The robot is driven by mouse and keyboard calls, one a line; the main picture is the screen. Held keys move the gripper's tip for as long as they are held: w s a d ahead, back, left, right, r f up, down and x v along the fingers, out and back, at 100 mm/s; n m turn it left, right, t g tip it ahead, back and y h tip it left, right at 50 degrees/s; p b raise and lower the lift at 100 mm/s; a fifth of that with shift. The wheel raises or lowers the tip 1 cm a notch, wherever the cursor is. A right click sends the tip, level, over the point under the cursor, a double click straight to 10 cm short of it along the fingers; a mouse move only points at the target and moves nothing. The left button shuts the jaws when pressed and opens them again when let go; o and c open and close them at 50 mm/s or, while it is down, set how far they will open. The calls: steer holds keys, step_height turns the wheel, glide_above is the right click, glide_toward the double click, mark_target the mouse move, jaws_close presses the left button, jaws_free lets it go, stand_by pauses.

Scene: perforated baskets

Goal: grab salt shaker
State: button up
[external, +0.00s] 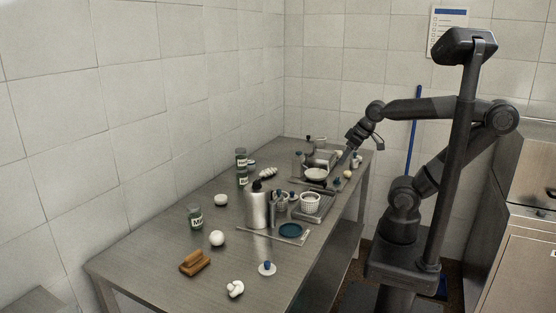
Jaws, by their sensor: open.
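I cannot tell for sure which item is the salt shaker; the items on the metal table (150,247) are small in the external view. Several small pieces with blue tops stand among the containers, one of them a blue-knobbed piece (267,268) near the front edge. My gripper (364,147) is open above the far right end of the table, near a white bowl (316,175) and a cluster of small items (356,160). I see nothing held in it. Its fingertips are small and partly unclear against the table items.
A steel bottle (257,210), a white perforated basket (310,203) and a blue round dish (290,230) stand mid-table. Labelled jars (195,217), white round pieces (217,238) and a brown wooden block (195,263) are to the left. The front left of the table has free room.

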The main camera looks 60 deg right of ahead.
steer(key=w+d+m+g, duration=0.1)
steer(key=w+d+m, duration=0.5)
steer(key=d+m, duration=0.4)
steer(key=w+d+m+g, duration=0.2)
steer(key=w+d+m, duration=0.4)
steer(key=d+m, duration=0.4)
steer(key=m+g, duration=0.3)
steer(key=m, duration=1.6)
glide_above(355, 156)
steer(key=w+d, duration=0.1)
steer(key=d, duration=0.1)
steer(key=f, duration=1.1)
steer(key=shift+a+f, duration=0.15)
steer(key=shift+a, duration=0.1)
steer(key=shift+s+d+f+m, duration=0.1)
steer(key=shift+d+f+m, duration=0.1)
steer(key=shift+f+m, duration=0.15)
step_height(355, 156, down, 5)
steer(key=shift+r, duration=0.15)
steer(key=f, duration=0.3)
steer(key=a+f, duration=0.1)
steer(key=shift+s+f, duration=0.3)
steer(key=shift+f, duration=0.55)
steer(key=shift+c, duration=0.5)
